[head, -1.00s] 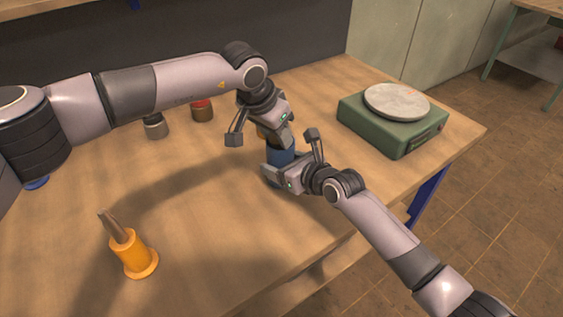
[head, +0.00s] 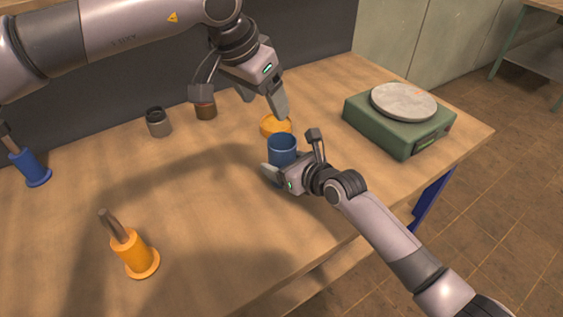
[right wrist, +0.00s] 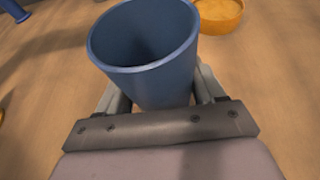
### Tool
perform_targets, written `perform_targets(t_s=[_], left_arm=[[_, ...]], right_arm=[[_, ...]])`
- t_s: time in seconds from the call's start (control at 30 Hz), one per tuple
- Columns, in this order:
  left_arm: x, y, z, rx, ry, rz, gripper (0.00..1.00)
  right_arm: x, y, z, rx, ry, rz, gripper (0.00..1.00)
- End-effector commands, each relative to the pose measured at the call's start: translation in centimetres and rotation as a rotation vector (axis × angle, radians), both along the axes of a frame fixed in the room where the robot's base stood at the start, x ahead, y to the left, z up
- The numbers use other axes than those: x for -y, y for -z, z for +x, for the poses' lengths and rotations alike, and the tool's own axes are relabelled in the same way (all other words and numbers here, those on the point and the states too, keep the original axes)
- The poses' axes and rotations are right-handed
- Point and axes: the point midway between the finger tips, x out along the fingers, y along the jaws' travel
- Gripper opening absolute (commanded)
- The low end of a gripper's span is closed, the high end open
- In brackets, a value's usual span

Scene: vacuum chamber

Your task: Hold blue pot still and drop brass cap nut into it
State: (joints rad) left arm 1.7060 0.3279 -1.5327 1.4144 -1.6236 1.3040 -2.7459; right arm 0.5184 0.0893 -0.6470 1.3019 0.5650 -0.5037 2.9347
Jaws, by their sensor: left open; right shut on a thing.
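The blue pot (head: 283,146) stands upright on the table and is open at the top. My right gripper (head: 284,168) is shut on it from the near side. In the right wrist view the pot (right wrist: 150,75) sits between the two fingers (right wrist: 160,95). Its inside is dark and I cannot make out anything in it. My left gripper (head: 264,101) is open and empty, raised above and behind the pot. I see no brass cap nut in either view.
A shallow orange dish (head: 270,126) stands just behind the pot. A green scale (head: 398,124) is to the right. A grey jar (head: 157,122) and a brown jar (head: 205,109) stand at the back. Orange (head: 134,255) and blue (head: 31,168) holders are at left.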

Motion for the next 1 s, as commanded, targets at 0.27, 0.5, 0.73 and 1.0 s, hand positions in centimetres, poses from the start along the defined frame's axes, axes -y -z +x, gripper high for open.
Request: perform_targets(t_s=[0.27,0.5,0.73,1.0], left_arm=[[-0.1,-0.3,0.0,0.001,-0.001,-0.002,0.73],[-0.1,-0.3,0.0,0.003,-0.001,-0.002,0.73],[-0.1,-0.3,0.0,0.002,-0.001,-0.002,0.73],[-0.1,-0.3,0.0,0.002,-0.001,-0.002,0.73]], right_arm=[[0.4,0.9,-0.1,-0.013,0.004,-0.016,0.36],[0.3,0.6,-0.1,-0.010,0.003,-0.011,0.98],[0.3,0.3,-0.1,-0.006,0.002,-0.007,0.98],[1.3,-0.4,-1.4,-0.005,0.003,-0.003,0.98]])
